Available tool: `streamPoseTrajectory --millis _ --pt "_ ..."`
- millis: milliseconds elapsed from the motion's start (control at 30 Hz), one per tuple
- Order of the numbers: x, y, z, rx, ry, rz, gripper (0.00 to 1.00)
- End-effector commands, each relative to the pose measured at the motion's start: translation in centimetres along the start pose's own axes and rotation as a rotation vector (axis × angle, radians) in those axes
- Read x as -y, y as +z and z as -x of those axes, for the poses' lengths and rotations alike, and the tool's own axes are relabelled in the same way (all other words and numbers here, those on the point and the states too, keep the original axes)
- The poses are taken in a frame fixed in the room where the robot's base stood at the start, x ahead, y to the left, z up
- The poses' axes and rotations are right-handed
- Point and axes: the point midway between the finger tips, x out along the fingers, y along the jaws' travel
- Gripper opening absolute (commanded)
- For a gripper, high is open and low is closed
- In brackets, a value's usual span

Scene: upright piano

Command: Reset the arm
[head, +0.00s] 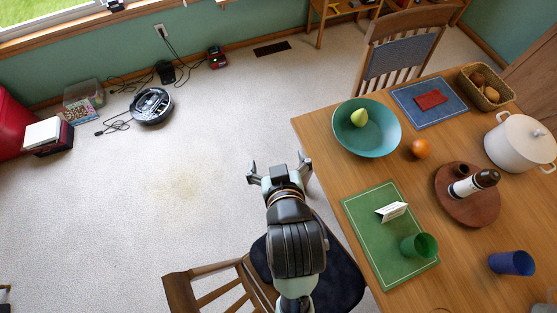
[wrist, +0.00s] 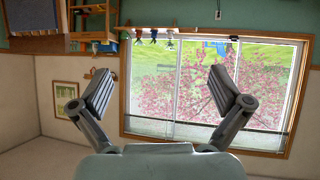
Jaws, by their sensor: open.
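My gripper (head: 279,169) is open and empty in the head view, with its two fingers spread apart. It is in front of the table's left edge, above the carpet and a dark-seated chair, and touches nothing that I can see. In the wrist view my gripper (wrist: 165,92) also shows open, with nothing between its fingers. Beyond the fingers, that view shows a window (wrist: 210,85) and walls, with the picture turned upside down.
The wooden table (head: 320,135) at right holds a teal bowl (head: 378,140) with a pear, an orange (head: 420,149), a white pot (head: 520,142), a green placemat (head: 365,215) and cups. Chairs stand at the front (head: 185,292) and back (head: 400,55). The carpet at left is mostly clear.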

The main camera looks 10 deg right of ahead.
Motion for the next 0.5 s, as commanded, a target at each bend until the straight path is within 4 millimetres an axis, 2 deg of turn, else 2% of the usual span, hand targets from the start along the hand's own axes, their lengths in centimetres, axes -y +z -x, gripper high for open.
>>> streamPoseTrajectory --millis 33,133,433,500 --pt "2.4 -0.9 1.4 -0.052 -0.029 -0.016 1.00" --pt "4.7 -2.0 3.1 -0.114 -0.059 -0.057 1.00" --pt "5.1 -2.3 3.5 -0.127 -0.064 -0.069 1.00" --pt "5.0 -2.9 3.9 -0.126 -0.064 -0.068 1.00"
